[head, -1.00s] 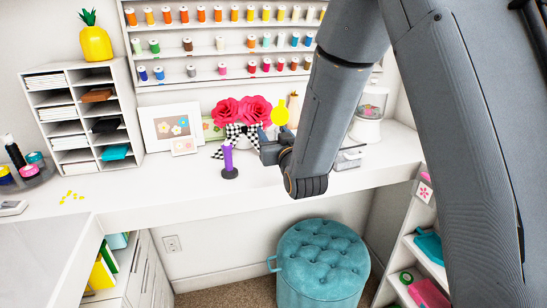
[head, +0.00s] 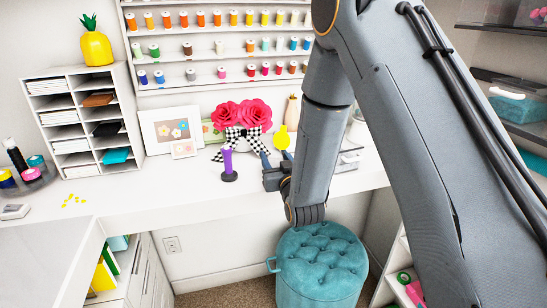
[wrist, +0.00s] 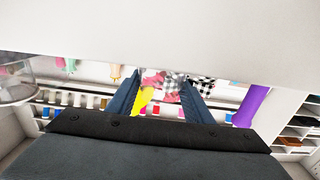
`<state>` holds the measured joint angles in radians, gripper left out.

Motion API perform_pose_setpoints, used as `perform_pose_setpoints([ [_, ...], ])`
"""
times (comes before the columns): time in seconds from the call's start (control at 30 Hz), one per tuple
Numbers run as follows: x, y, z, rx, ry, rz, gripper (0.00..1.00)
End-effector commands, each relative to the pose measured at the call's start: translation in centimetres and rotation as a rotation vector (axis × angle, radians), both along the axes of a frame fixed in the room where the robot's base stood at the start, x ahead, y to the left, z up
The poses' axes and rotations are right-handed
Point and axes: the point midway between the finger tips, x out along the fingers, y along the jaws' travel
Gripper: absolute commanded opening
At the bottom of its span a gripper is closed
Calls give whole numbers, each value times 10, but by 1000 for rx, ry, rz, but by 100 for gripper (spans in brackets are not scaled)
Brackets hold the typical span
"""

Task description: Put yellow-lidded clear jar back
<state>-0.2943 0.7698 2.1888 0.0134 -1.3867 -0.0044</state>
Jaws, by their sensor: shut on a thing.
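My gripper (head: 275,160) is above the front part of the white desk, its fingers toward the back wall. It is shut on the yellow-lidded clear jar, of which mainly a bright yellow part (head: 281,138) shows just beyond the fingertips. In the wrist view the two dark fingers (wrist: 160,90) stand apart, with the yellow part (wrist: 144,101) between them, close to the left one. The clear body of the jar cannot be made out against the background.
A purple candle-like thing (head: 228,163) stands on the desk left of my gripper. Pink flowers (head: 242,114) with a checked bow and a framed picture (head: 171,129) are behind. A teal stool (head: 322,265) is below. The desk's left part (head: 130,205) has free room.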

Motion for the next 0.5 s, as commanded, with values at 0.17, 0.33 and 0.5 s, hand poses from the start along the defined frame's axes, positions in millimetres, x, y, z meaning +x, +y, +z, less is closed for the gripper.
perform_pose_setpoints([
  [0.17,0,0,-4,0,0,0,48],
  [0.33,0,0,-3,0,0,0,65],
  [0.5,0,0,-3,0,0,0,65],
])
